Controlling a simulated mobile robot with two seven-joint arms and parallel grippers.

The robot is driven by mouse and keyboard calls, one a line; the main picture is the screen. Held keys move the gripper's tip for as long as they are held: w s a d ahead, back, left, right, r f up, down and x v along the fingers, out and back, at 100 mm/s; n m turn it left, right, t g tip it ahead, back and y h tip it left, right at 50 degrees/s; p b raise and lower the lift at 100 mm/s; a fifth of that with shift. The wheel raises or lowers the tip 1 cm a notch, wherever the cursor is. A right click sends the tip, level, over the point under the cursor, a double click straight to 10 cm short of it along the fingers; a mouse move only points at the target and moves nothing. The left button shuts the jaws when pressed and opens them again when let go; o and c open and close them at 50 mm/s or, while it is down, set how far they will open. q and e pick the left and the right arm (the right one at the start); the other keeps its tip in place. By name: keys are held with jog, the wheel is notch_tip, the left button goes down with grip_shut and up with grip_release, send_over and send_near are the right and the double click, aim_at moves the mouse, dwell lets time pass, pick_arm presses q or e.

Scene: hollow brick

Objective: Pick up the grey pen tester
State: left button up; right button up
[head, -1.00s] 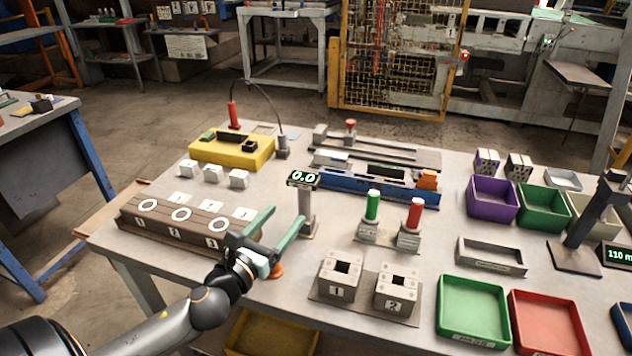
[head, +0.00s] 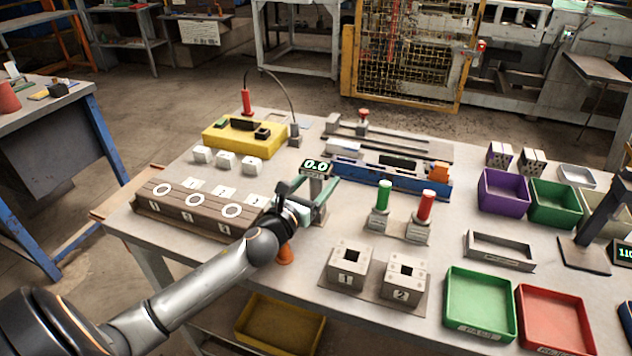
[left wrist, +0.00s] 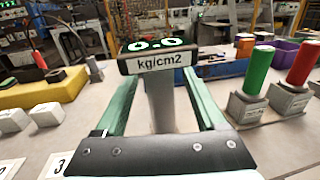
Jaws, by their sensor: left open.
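The grey pen tester appears to be the upright grey post with a dark display head reading 0.0 (head: 316,167). In the left wrist view its label reads "kg/cm2" and its grey shaft (left wrist: 162,105) runs down below the head. My left gripper (head: 318,184) is open, with its green fingers on either side of the shaft, just below the head. In the left wrist view a gap shows between the shaft and each finger. The tester's lower end is mostly hidden behind the gripper. My right gripper is not in view.
A brown block with white rings (head: 196,209) lies left of the gripper. Green (head: 384,196) and red (head: 426,205) cylinders stand in grey holders to the right. Two numbered grey blocks (head: 347,265) are in front. A blue fixture (head: 350,175) lies behind. An orange cone-like piece (head: 285,255) is near the front edge.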

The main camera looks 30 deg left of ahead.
pick_arm(q)
jog(key=shift+w, duration=1.15)
jog(key=shift+c, duration=0.4)
grip_shut()
jog(key=shift+a, duration=0.1)
